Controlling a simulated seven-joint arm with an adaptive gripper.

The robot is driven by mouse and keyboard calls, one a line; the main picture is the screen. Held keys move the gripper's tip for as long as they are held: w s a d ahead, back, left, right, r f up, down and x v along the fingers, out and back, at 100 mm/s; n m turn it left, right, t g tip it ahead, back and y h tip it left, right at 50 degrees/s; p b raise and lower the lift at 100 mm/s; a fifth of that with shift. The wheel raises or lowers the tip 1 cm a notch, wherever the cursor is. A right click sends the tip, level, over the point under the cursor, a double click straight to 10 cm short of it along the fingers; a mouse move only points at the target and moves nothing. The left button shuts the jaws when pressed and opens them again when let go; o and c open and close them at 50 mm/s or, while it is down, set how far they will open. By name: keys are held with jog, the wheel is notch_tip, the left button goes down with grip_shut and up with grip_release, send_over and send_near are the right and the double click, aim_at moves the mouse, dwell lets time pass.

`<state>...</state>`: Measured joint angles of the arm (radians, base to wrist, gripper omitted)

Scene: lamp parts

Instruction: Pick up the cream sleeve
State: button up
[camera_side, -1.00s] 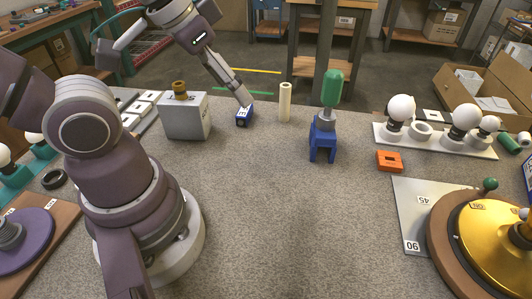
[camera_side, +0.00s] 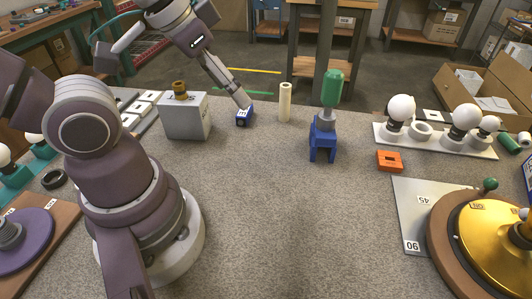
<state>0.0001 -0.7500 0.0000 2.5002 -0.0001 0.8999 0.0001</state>
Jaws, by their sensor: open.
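The cream sleeve (camera_side: 285,102) is a slim upright tube standing near the back edge of the table in the side view. My gripper (camera_side: 245,104) is to its left, pointing down at a small dark blue block (camera_side: 244,117). The fingers look narrow and close together at this size, but they are open. The fingertips are at the top of the blue block; I cannot tell whether they touch it. The sleeve is apart from my gripper and fully in view.
A grey box (camera_side: 185,117) with a brass knob stands left of the block. A blue stand (camera_side: 322,140) holds a green-handled tool right of the sleeve. An orange block (camera_side: 389,161) and a bulb tray (camera_side: 447,148) lie further right. The middle of the table is clear.

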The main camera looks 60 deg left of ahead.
dwell(0.3)
jog(key=n+g+y, duration=0.2)
jog(key=n, duration=0.3)
send_near(285, 88)
jog(key=a, duration=0.1)
jog(key=shift+t, duration=0.3)
jog(key=x, duration=1.1)
jog(key=shift+d, duration=0.15)
jog(key=shift+c, duration=0.2)
grip_shut()
